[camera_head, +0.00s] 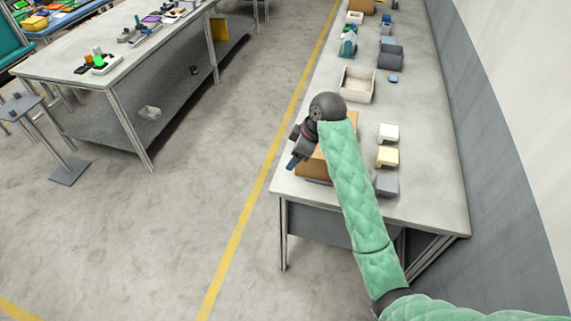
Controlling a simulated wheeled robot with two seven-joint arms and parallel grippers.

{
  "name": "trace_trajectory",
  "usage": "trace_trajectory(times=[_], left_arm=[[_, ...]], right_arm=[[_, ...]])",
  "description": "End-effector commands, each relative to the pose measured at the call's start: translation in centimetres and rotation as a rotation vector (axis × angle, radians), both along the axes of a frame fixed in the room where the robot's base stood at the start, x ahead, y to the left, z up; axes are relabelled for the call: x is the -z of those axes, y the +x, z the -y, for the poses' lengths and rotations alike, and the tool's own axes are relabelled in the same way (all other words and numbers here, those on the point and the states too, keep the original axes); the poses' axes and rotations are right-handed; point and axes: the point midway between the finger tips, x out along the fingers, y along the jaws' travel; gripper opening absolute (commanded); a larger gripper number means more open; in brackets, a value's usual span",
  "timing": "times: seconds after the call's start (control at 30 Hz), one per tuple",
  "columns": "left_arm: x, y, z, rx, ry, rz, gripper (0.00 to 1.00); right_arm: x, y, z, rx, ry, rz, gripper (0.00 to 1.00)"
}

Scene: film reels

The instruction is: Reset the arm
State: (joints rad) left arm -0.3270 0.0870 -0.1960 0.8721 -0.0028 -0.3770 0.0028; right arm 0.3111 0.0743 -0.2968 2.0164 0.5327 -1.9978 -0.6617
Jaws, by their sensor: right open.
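My right arm (354,190), in a green quilted sleeve, comes in from the bottom right and reaches over the near end of the right-hand table (430,205). My right gripper (293,163) is open beside the table's left edge, with its blue-tipped fingers pointing down and left. I see nothing between its fingers. A brown box (316,163) stands on the table directly behind the gripper and is partly hidden by the arm. My left gripper is not in view.
On the table are a beige open bin (357,85), small white (388,133), yellow (387,157) and grey (386,184) boxes, and a blue item (393,79). A wall runs along the right. Another workbench (65,70) stands left. The floor between is clear, with a yellow line (243,220).

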Motion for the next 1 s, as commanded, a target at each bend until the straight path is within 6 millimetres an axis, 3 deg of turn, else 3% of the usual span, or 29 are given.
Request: trace_trajectory(times=[0.73,0.87,1.0], left_arm=[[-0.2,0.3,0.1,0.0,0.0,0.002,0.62],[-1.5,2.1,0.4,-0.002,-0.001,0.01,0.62],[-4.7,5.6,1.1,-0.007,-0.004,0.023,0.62]], right_arm=[[0.3,-0.1,0.1,0.008,0.001,-0.002,0.51],[1.4,-1.1,0.5,0.046,0.003,-0.01,0.51],[3.8,-3.3,1.6,0.135,0.006,-0.025,0.51]])
